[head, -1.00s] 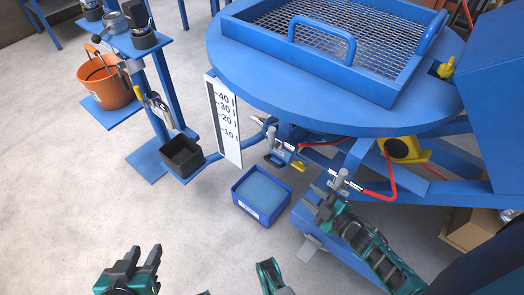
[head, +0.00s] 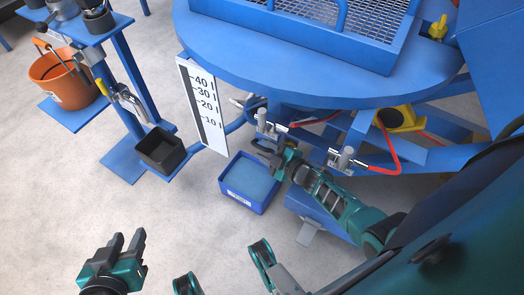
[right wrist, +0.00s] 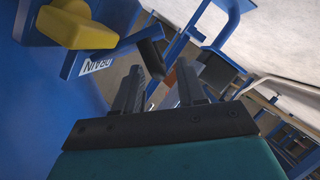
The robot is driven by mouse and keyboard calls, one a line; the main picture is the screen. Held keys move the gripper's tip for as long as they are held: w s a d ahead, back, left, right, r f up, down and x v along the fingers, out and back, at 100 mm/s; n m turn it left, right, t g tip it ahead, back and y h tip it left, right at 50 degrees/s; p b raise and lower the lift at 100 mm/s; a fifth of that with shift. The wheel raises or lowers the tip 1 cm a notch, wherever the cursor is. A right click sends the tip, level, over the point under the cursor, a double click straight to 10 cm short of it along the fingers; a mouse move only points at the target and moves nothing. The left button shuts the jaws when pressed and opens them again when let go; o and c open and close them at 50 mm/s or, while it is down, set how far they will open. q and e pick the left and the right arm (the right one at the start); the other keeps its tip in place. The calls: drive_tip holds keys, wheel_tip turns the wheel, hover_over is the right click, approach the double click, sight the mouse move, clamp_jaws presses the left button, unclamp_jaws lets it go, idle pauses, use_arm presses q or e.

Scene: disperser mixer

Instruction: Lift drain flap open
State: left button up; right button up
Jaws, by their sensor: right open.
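My right gripper (right wrist: 160,88) is open. The black handle appears just ahead of and between its fingertips; I cannot tell whether they touch. In the head view, my right gripper (head: 266,152) is under the round blue table's front edge and hides most of the drain area. My left gripper (head: 129,243) is open and empty, low over the floor at the left.
A blue bin with a light blue inside (head: 248,180) stands on the floor below the right gripper. Red hoses (head: 393,150) and metal fittings (head: 345,158) are close to the right arm. A white level scale (head: 203,108) hangs left.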

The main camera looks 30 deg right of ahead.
drive_tip(key=shift+x, duration=1.1)
clamp_jaws()
